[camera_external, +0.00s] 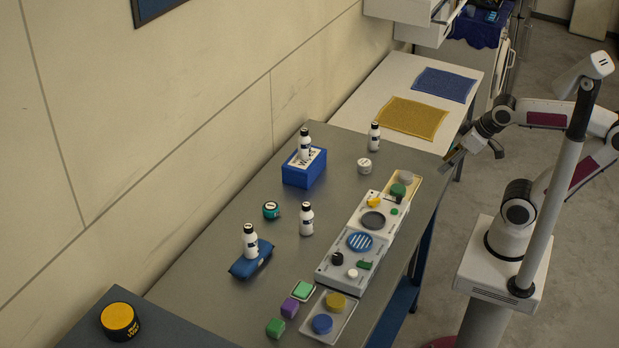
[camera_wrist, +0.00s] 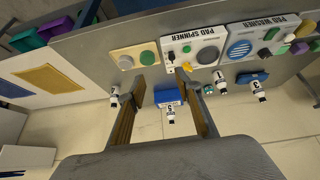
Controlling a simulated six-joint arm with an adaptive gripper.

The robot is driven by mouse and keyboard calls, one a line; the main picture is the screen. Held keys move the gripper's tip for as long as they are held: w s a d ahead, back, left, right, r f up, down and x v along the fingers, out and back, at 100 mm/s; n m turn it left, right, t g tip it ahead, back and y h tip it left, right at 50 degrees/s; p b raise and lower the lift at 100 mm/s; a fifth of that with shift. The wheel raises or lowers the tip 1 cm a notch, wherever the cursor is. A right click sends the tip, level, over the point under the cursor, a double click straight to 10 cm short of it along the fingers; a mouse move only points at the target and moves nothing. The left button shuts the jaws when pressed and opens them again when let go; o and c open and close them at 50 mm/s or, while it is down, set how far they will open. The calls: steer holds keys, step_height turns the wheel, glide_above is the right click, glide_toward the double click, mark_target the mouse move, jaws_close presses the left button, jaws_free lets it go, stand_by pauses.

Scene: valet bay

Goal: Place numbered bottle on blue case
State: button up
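A dark blue flat case (camera_external: 251,262) lies on the grey bench with a white black-capped bottle (camera_external: 250,240) standing on it; in the wrist view that bottle (camera_wrist: 257,90) shows a 3. A taller blue box (camera_external: 303,174) carries another such bottle (camera_external: 305,145), whose number looks like 5 in the wrist view (camera_wrist: 170,116). A bottle (camera_external: 306,219) stands on the bench between them, marked 1 in the wrist view (camera_wrist: 221,83). A further bottle (camera_external: 374,137) stands near the bench's far end. My gripper (camera_external: 451,161) is open and empty, off the bench's right edge; its spread fingers (camera_wrist: 160,77) show in the wrist view.
The pad spinner and washer panel (camera_external: 346,240) runs along the bench's right side. A teal jar (camera_external: 271,210) and a white-lidded jar (camera_external: 364,166) stand near the bottles. Coloured pads (camera_external: 303,290) lie at the near end. The wall bounds the left side.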

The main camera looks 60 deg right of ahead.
steer(key=s, duration=0.2)
steer(key=s+f, duration=0.1)
steer(key=shift+a+g, duration=0.3)
